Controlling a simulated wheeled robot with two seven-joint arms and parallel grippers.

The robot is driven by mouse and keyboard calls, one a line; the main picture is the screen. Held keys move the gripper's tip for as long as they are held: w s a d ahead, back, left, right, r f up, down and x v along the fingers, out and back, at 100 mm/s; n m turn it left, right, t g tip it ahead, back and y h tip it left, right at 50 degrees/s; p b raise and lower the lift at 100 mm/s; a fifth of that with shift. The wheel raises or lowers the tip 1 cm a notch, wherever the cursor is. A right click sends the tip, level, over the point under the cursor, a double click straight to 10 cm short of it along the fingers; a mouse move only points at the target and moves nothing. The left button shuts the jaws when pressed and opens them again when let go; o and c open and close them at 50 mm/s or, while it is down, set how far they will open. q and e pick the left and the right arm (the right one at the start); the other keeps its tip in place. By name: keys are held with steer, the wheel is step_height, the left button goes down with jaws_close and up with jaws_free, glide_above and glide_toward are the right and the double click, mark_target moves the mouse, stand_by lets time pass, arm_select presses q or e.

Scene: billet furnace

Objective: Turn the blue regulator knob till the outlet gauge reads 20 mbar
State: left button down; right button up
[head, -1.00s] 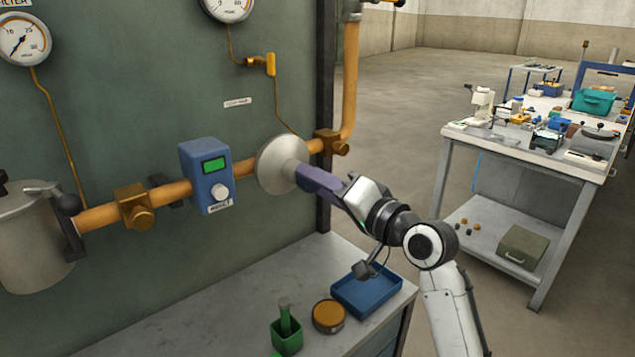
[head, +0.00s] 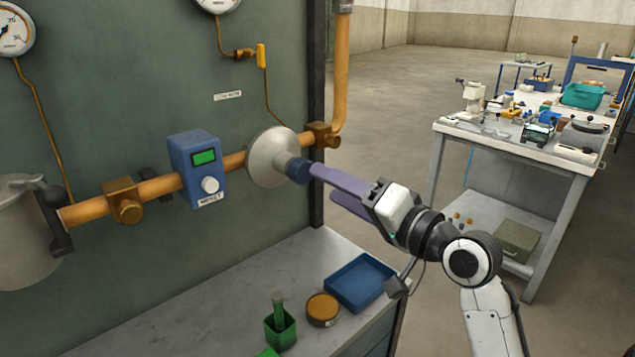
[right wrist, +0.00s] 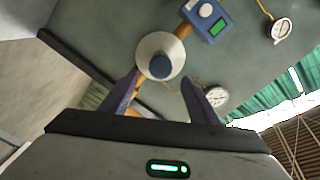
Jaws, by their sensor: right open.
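The blue regulator knob (head: 299,170) sticks out from the grey disc-shaped regulator body (head: 268,158) on the orange pipe. In the right wrist view the knob (right wrist: 160,66) shows ahead, between the lines of the two fingers. My right gripper (head: 325,187) is open and empty, its purple fingers just right of the knob, seemingly clear of it. A gauge (head: 217,3) at the top of the head view is cut off, so its needle cannot be read there. A gauge (right wrist: 217,97) beside the right finger is too small to read. My left gripper is out of view.
A blue meter box (head: 197,168) with a green display sits on the pipe left of the regulator. Below are a blue tray (head: 360,283), an orange-lidded tin (head: 322,309) and a green holder (head: 280,328) on the bench. A cluttered table stands at right.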

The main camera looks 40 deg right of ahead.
steer(key=shift+s+d, duration=0.1)
steer(key=shift+s, duration=1.6)
steer(key=a+f+n+g, duration=0.2)
steer(key=a+f, duration=0.1)
steer(key=f, duration=0.9)
steer(key=a+f+n+g, duration=0.2)
steer(key=f+g, duration=0.1)
steer(key=f, duration=0.9)
steer(key=s+a+f+n+g, duration=0.1)
steer(key=s+a+f+n, duration=0.1)
steer(key=s+a+f, duration=0.3)
steer(key=s+a+f+n+g, duration=0.2)
steer(key=s+a+f, duration=0.3)
steer(key=f, duration=0.5)
steer(key=s+a+f+n+g+y, duration=0.1)
steer(key=s+a+f+n, duration=0.3)
steer(key=f, duration=0.3)
steer(key=shift+s+a+f, duration=0.15)
steer(key=shift+s+a, duration=0.25)
steer(key=shift+s, duration=0.35)
steer(key=shift+g, duration=0.3)
